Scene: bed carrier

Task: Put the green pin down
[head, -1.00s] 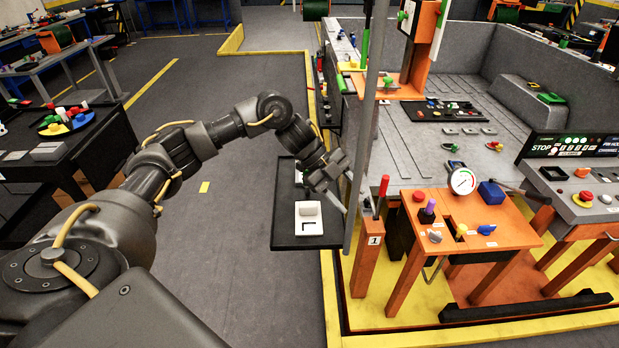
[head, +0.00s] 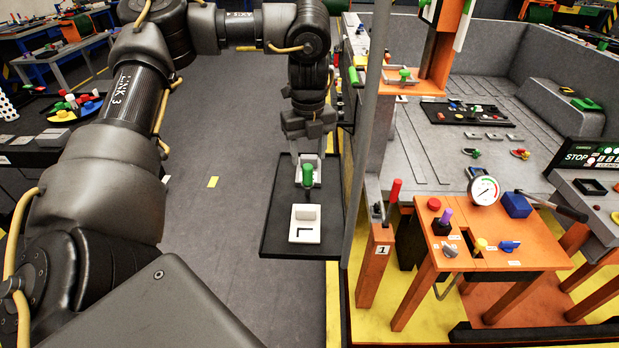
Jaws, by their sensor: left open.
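The green pin (head: 308,175) shows at the far part of a black tray (head: 278,243), directly below my left gripper (head: 307,178). The gripper points down, with its pale fingers on either side of the pin. The jaws are open. Whether a finger touches the pin, and whether the pin's foot rests on the tray, I cannot tell. A white fixture with a black L-shaped mark (head: 305,223) lies on the tray, nearer to me than the pin. My right gripper is not in view.
A thin grey post (head: 363,150) rises just right of the tray. Beyond it stands an orange table (head: 520,250) with a gauge (head: 483,190) and several knobs. A red-handled tool (head: 394,190) sits in an orange stand.

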